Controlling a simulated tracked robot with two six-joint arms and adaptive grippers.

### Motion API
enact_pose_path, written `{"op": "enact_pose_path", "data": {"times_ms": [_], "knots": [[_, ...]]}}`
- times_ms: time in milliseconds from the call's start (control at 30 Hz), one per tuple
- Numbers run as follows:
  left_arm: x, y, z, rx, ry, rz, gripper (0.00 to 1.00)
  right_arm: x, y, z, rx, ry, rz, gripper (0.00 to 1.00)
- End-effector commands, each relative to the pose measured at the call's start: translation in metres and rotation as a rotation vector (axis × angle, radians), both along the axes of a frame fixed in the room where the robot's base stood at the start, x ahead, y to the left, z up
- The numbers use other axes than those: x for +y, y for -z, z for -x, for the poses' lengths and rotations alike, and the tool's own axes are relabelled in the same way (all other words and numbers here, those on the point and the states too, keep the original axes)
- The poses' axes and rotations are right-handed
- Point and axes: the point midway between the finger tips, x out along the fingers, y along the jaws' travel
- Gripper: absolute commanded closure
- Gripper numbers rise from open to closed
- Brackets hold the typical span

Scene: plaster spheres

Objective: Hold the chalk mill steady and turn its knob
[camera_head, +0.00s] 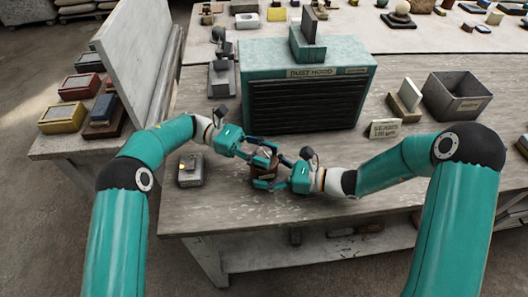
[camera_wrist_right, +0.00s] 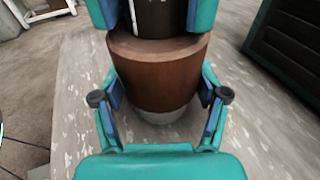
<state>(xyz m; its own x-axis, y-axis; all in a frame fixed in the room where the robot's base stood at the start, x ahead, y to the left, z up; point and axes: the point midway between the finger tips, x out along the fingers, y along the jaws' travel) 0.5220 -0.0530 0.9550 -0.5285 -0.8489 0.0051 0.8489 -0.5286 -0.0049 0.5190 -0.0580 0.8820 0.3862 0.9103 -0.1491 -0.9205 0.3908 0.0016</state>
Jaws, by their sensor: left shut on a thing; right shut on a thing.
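The chalk mill (camera_head: 264,171) stands upright on the workbench near its front edge, partly hidden by my grippers. In the right wrist view its brown round body (camera_wrist_right: 158,75) fills the middle, with a pale grey foot below and a darker upper part (camera_wrist_right: 158,18) above. My right gripper (camera_head: 270,175) comes from the right and is shut on the lower body, one finger on each side. My left gripper (camera_head: 264,150) comes from the left and is shut around the upper part. The knob itself is not clearly visible between the fingers.
A teal dust hood (camera_head: 308,105) stands just behind the mill. A small grey box (camera_head: 190,172) with a light on it sits left of it. A small sign (camera_head: 384,128) and an open grey bin (camera_head: 456,95) stand to the right. The front bench edge is close.

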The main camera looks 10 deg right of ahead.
Motion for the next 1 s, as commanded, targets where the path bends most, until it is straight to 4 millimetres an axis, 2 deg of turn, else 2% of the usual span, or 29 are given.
{"op": "enact_pose_path", "data": {"times_ms": [300,767,800,933,1000], "knots": [[-0.0005,-0.0022,-0.0006,-0.007,0.096,0.004,0.96,0.0017,0.0015,0.0024,0.001,-0.008,0.003,0.63],[0.0,-0.0021,-0.0001,-0.006,0.109,0.001,0.96,0.0014,0.0019,0.0023,0.003,-0.007,0.004,0.63],[0.0,-0.0021,-0.0001,-0.006,0.109,0.001,0.56,0.0014,0.0019,0.0023,0.003,-0.007,0.004,0.63],[0.0001,-0.0016,0.0001,-0.005,0.11,0.0,0.34,0.0014,0.0019,0.0021,0.003,-0.006,0.003,0.63],[0.0002,-0.0012,0.0002,-0.004,0.11,0.0,0.34,0.0012,0.0018,0.002,0.003,-0.006,0.003,0.63]]}}
